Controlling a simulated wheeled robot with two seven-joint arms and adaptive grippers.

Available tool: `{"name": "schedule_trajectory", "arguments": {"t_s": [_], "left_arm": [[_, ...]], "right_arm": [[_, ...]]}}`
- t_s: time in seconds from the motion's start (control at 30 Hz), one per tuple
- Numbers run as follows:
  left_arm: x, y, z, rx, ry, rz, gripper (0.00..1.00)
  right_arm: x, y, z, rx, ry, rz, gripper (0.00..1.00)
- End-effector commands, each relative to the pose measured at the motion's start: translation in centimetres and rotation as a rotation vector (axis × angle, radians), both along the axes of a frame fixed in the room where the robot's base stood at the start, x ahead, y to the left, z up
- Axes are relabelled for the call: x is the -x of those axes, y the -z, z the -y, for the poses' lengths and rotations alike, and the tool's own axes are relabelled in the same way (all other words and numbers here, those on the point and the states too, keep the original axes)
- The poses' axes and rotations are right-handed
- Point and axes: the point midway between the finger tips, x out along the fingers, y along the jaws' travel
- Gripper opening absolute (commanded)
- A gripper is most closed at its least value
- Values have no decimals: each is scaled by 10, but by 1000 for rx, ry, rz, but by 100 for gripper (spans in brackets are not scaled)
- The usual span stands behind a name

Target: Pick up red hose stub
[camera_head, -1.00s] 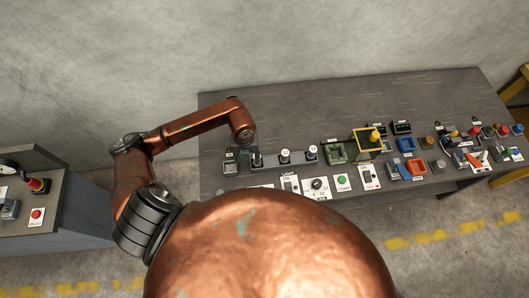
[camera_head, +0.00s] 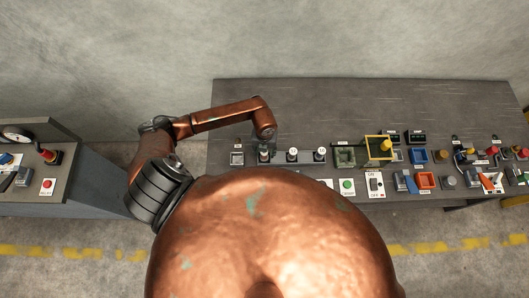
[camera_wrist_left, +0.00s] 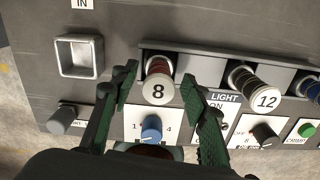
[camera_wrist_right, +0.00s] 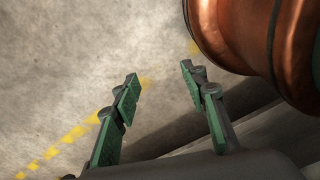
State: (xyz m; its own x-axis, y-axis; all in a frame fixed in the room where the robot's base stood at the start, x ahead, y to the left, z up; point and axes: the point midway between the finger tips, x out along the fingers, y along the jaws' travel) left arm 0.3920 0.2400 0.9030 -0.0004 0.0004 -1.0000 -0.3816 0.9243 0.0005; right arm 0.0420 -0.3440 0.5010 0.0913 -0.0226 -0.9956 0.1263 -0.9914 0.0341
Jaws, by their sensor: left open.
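A dark red ribbed stub (camera_wrist_left: 158,68) with a white end cap marked 8 stands in the grey rail in the left wrist view. My left gripper (camera_wrist_left: 160,82) is open, with one green finger on each side of this stub. I cannot tell whether the fingers touch it. In the head view my left gripper (camera_head: 266,136) is at the left end of the rail, where the stub is mostly hidden. My right gripper (camera_wrist_right: 160,85) is open and empty above the floor.
A black stub marked 12 (camera_wrist_left: 243,80) and a blue one (camera_wrist_left: 309,86) stand to the right. A square metal socket (camera_wrist_left: 80,56) is at left. A blue knob (camera_wrist_left: 151,128) sits close below. A yellow frame (camera_head: 378,148) stands further right. The table's back (camera_head: 350,103) is clear.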

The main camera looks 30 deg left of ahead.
Motion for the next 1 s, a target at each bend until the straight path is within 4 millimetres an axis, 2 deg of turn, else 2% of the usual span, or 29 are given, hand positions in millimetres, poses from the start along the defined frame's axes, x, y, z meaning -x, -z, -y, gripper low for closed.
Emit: {"name": "schedule_trajectory", "arguments": {"t_s": [0.1, 0.27, 0.63, 0.83, 1.0], "left_arm": [[0, 3, 0, 0, 0, 0, 42], [0, 3, -1, 0, -1, 0, 41], [1, 3, -1, 0, -2, 0, 16], [1, 3, -1, 0, -3, 0, 2], [1, 3, -1, 0, -3, 0, 0]], "right_arm": [[-16, -2, -1, -1, -4, 21, 40], [-18, -1, -1, -2, -5, 24, 40], [-3, 0, -6, -7, 1, 5, 40], [-3, 0, -8, -9, 2, 4, 40], [-5, 0, -8, -8, 1, 7, 40]]}}
